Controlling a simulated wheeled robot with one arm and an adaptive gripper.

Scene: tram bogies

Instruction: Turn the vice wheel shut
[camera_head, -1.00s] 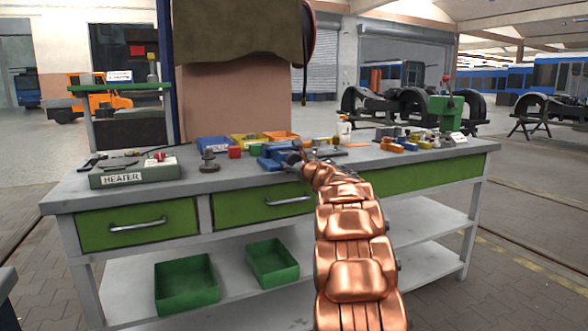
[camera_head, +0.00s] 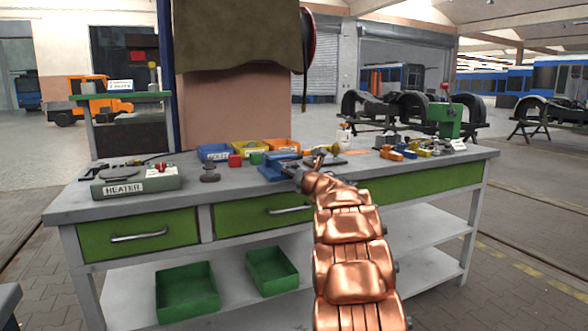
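The blue vice (camera_head: 276,168) sits on the workbench top near its front edge, left of centre. My copper-coloured arm reaches up from the bottom of the view, and its end is at the vice's right side. My gripper (camera_head: 314,162) is small here and largely covered by my own wrist. I cannot tell whether its fingers are open or shut, or whether they touch the vice. The vice wheel cannot be made out clearly; it seems hidden behind or beside my wrist.
On the grey workbench (camera_head: 75,207) are a heater box (camera_head: 137,182), a dark knob-like part (camera_head: 209,173), blue, yellow and orange bins (camera_head: 246,147), and several small parts with a green machine (camera_head: 445,117) at right. Green trays (camera_head: 187,295) stand on the lower shelf.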

